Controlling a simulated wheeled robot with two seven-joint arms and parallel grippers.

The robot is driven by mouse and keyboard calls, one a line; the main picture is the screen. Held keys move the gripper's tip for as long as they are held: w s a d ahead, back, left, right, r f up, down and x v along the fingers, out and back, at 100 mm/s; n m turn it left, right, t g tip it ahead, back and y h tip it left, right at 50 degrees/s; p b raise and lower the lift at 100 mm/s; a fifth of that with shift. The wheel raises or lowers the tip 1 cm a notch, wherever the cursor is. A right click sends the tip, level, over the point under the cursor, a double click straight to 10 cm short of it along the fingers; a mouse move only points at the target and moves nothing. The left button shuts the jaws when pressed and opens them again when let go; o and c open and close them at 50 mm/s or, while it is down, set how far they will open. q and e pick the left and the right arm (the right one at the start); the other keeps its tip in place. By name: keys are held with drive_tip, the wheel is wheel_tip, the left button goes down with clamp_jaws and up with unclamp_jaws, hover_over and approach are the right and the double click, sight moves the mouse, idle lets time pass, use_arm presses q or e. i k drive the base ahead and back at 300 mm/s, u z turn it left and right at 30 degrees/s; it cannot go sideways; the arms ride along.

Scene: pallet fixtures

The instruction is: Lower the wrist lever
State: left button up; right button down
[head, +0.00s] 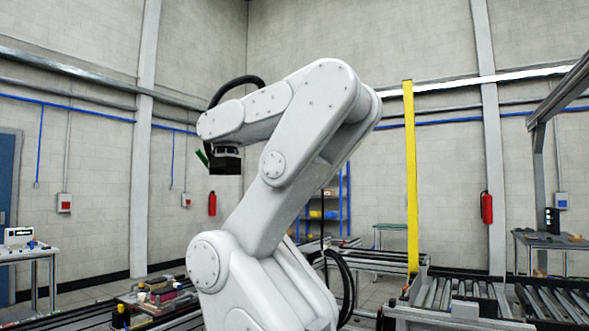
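A large white jointed industrial arm (310,130) stands in the middle of the view, bent over to the left. A dark block (225,160) hangs at its wrist end. A small green bar (202,158) sticks out from the left side of this block, tilted with its upper end to the left; it looks like the wrist lever. How the bar joins the block is too small to tell. Neither of my grippers shows in this view.
A yellow post (410,170) stands right of the white arm, by a roller conveyor (490,295). A low table with assorted items (155,295) is at lower left. A white side table (30,250) stands far left. Red extinguishers hang on the walls.

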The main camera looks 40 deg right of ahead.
sight(198, 152)
drive_tip(key=z, duration=0.85)
drive_tip(key=k, duration=0.6)
drive_tip(key=u, duration=0.3)
drive_tip(key=i, duration=0.25)
drive_tip(key=u, duration=0.7)
drive_tip(key=i, duration=1.65)
drive_tip(key=z, duration=0.95)
drive_tip(key=i, duration=0.95)
drive_tip(key=z, duration=0.9)
